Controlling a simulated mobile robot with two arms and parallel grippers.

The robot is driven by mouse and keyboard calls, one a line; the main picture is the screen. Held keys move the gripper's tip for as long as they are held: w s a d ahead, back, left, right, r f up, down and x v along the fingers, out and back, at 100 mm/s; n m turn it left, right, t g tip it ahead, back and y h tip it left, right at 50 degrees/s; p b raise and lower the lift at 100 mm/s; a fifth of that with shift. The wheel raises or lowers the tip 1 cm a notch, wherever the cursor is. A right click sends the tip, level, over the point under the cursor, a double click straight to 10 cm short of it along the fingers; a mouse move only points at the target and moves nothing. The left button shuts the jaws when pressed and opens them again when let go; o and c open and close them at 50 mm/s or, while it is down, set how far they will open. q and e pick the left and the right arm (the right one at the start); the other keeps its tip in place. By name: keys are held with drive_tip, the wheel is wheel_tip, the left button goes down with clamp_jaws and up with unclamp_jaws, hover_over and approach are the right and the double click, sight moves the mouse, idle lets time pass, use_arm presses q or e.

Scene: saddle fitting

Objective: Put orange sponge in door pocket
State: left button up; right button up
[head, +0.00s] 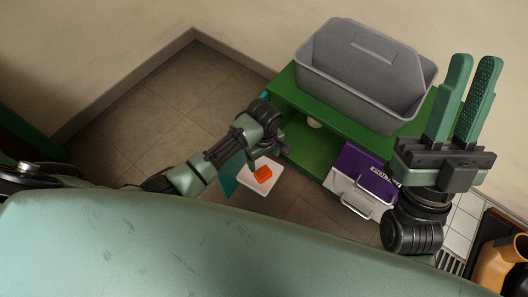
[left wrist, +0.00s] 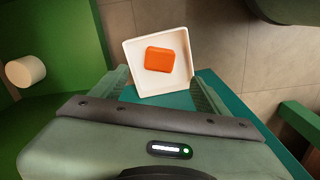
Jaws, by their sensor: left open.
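The orange sponge (head: 263,174) lies in a shallow white square tray (head: 246,181) beside a teal panel (head: 231,173). In the left wrist view the sponge (left wrist: 160,59) sits inside the white tray (left wrist: 137,52), clear of its walls, with the teal panel (left wrist: 226,99) below. I cannot tell whether this tray is the door pocket. My left gripper (left wrist: 160,92) is open, its fingers either side of the tray's near part in that view, with nothing between them touching the sponge. In the head view it hangs just above the tray. My right gripper (head: 475,85) is raised, open and empty.
A green cabinet (head: 312,146) carries a large grey bin (head: 353,88). A purple and white box (head: 366,178) stands right of the tray. An orange-brown bottle (head: 495,262) is at the lower right. Tiled floor (head: 150,122) at left is clear.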

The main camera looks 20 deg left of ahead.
drive_tip(key=shift+w+a+f+g+h, duration=0.15)
drive_tip(key=shift+w+f+g, duration=0.25)
drive_tip(key=shift+w, duration=0.2)
drive_tip(key=shift+w+a+f+g+h, duration=0.15)
drive_tip(key=shift+w+f+g, duration=0.25)
drive_tip(key=shift+w, duration=0.2)
drive_tip(key=shift+d, duration=0.1)
